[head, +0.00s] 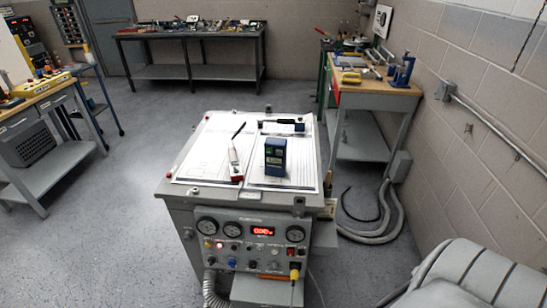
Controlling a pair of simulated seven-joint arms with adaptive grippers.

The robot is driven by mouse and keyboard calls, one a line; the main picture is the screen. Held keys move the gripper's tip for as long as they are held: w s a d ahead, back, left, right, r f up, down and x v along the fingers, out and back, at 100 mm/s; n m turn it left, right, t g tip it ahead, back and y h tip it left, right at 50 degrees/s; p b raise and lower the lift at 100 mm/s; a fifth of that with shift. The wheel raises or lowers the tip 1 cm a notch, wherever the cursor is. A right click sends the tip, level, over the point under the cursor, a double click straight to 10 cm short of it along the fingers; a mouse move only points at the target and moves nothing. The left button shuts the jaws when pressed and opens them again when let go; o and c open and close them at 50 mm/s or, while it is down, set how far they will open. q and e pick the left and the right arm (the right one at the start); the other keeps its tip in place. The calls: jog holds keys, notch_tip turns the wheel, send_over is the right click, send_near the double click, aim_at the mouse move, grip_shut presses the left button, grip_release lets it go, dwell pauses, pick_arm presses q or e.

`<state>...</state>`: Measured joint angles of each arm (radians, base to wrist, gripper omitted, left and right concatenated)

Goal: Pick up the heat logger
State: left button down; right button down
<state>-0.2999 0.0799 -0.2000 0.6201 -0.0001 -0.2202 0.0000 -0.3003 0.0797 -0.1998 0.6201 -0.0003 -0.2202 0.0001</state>
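A small dark blue box-shaped device (275,160) with a green patch on its face stands upright on the paper-covered top of the grey test cabinet, right of its middle. It looks like the heat logger, but its lettering is too small to read. Nothing touches it from above. Neither of my grippers shows in the head view.
A red-and-white tool (235,162) with a black tip lies left of the device. A dark flat item (283,126) lies behind it. The grey cabinet (250,215) has gauges and knobs in front. Workbenches stand left, behind and right. A grey ribbed shape (480,275) fills the lower right.

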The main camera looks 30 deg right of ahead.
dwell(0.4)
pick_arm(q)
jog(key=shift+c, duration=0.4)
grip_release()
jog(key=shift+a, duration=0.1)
